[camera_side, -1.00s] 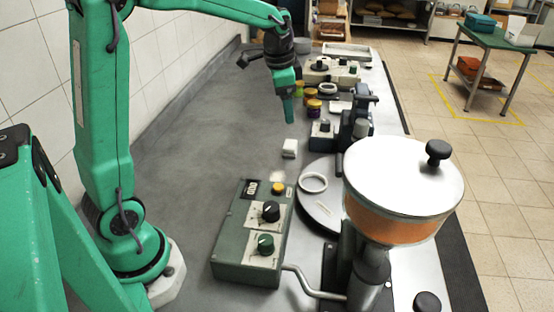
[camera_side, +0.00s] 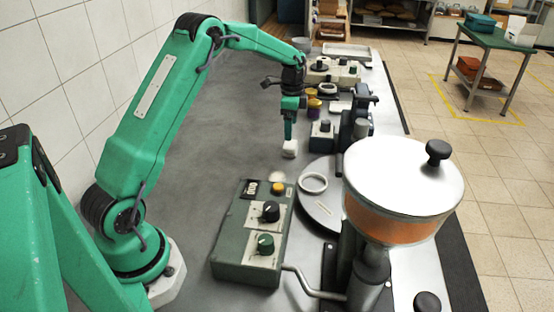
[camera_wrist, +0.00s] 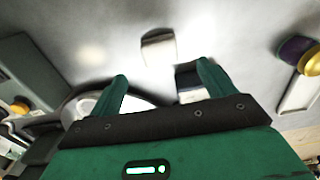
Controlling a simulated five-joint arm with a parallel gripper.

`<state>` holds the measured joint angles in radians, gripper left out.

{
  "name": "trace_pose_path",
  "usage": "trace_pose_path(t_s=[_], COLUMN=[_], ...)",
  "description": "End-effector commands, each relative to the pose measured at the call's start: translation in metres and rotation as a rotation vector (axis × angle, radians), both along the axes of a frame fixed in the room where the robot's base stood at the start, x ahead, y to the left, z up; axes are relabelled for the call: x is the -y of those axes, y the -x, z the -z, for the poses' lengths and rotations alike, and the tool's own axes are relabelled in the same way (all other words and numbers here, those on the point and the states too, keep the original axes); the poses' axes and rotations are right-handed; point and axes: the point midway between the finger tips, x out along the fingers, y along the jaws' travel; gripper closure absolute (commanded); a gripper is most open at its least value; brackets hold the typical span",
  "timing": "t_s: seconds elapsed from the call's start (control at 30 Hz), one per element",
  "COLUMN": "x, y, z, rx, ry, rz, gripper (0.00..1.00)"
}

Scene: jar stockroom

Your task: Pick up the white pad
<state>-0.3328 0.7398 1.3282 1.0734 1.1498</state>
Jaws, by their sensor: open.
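The white pad (camera_side: 289,150) is a small, pale block lying on the grey bench, left of the round turntable. In the wrist view the pad (camera_wrist: 158,47) lies ahead of the fingertips, within the width of the gap between them. My gripper (camera_side: 289,139) points down, with its tips close over the pad in the side view. In the wrist view my gripper (camera_wrist: 163,84) has its two green fingers wide apart with nothing between them. I cannot tell whether a finger touches the pad.
A green control box (camera_side: 254,232) and the turntable (camera_side: 325,213) with a white ring (camera_side: 313,182) are nearer the side camera. A dark blue device (camera_side: 321,135) stands right of the pad, with a purple jar (camera_side: 313,104) behind. The bench left of the pad is clear.

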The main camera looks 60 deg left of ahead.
Motion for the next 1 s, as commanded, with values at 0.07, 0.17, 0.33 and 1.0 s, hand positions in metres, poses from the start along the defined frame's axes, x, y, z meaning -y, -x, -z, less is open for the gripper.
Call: trace_pose_path(t_s=[0.07,0.17,0.33,1.0], x=[0.000,0.000,0.000,0.000], y=[0.000,0.000,0.001,0.001], z=[0.000,0.002,0.015,0.053], rx=[-0.001,-0.001,-0.004,-0.002], ry=[0.001,0.001,0.001,0.001], rz=[0.001,0.001,0.000,0.000], gripper=[0.18,0.18,0.18,0.18])
